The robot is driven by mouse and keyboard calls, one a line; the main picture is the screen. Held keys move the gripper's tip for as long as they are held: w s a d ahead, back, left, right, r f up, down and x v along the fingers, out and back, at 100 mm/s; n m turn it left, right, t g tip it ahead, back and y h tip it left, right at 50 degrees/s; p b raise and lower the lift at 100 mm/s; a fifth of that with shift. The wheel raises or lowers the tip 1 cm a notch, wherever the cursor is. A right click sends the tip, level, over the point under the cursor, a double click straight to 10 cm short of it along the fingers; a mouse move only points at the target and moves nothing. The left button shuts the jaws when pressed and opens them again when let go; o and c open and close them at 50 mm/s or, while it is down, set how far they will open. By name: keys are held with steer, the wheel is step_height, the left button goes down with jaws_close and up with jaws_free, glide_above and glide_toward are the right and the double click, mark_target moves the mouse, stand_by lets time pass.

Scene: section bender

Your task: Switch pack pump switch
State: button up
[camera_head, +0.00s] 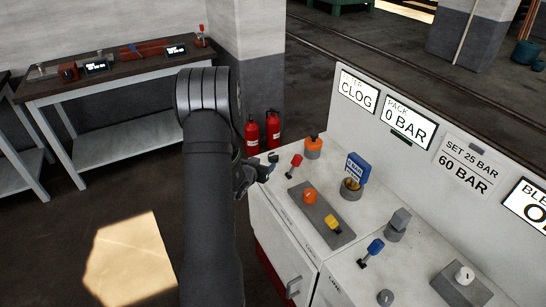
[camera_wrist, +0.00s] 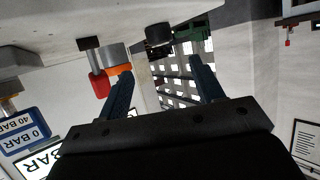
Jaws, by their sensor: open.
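My gripper (camera_head: 262,168) is open and empty at the left end of the console, in the head view. In the wrist view its two dark fingers (camera_wrist: 162,85) stand apart. A red-handled lever (camera_head: 294,162) is just right of it; it also shows left of the fingers in the wrist view (camera_wrist: 101,84). An orange-topped knob (camera_head: 313,146) is behind the lever. A grey plate (camera_head: 322,214) carries an orange button (camera_head: 310,196) and a yellow switch (camera_head: 333,225). A display (camera_head: 407,121) reads "PACK 0 BAR". I cannot tell which control is the pack pump switch.
A blue sign on a knob (camera_head: 354,174), a grey knob (camera_head: 398,222) and a blue-handled lever (camera_head: 372,252) stand farther right. Red extinguishers (camera_head: 273,130) are behind my gripper. A workbench (camera_head: 115,68) is at the left. The floor between is clear.

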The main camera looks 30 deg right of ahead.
mark_target(272, 156)
steer(key=x, duration=1.1)
steer(key=shift+w+d+f, duration=0.1)
steer(key=shift+d+f, duration=0.05)
steer(key=shift+d, duration=0.05)
steer(key=c, duration=1)
